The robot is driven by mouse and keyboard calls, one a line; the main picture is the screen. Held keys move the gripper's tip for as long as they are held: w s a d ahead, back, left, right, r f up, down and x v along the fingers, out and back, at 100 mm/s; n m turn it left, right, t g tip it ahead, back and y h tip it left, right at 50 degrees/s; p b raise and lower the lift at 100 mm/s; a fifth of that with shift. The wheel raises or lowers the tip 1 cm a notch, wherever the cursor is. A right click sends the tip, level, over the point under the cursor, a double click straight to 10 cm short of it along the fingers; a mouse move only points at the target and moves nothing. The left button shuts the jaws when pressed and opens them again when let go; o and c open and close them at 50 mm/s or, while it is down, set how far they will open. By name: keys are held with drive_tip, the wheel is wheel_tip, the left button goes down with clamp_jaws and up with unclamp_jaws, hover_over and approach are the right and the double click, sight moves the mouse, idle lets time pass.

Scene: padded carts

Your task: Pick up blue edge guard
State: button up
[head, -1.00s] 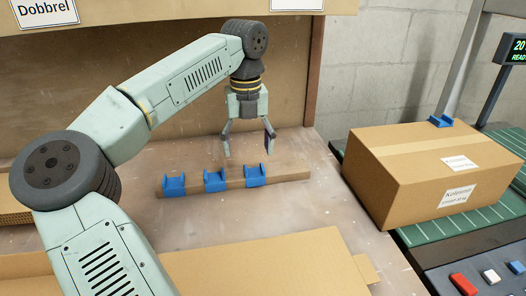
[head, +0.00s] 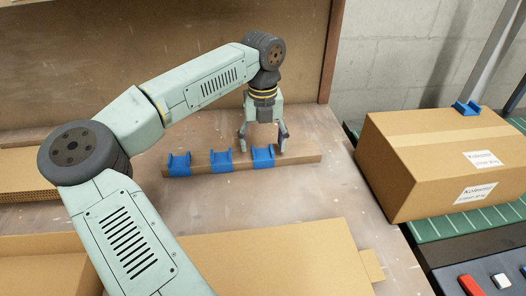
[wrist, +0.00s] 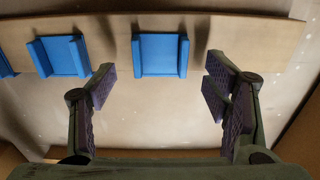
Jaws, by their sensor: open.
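Blue edge guards sit in a row on a cardboard strip (head: 300,158) on the bench: a left one (head: 179,165), a middle one (head: 221,160) and a right one (head: 263,158). Another blue edge guard (head: 467,108) sits on top of the closed box at right. My gripper (head: 264,146) is open and empty, right at the right guard. In the wrist view my gripper (wrist: 160,90) has its fingers spread to either side of the right guard (wrist: 160,55), apart from it. The middle guard (wrist: 58,56) lies left of the left finger there.
A closed cardboard box (head: 430,150) stands on a green conveyor (head: 460,222) at right. An open carton flap (head: 290,255) lies in front. Stacked cardboard (head: 28,175) is at left. The bench (head: 345,190) is bare between the strip and the box.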

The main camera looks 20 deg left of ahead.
sight(263, 156)
drive_tip(key=shift+f, duration=1.2)
drive_tip(key=shift+c, duration=0.6)
drive_tip(key=c, duration=0.8)
drive_tip(key=shift+o, duration=0.2)
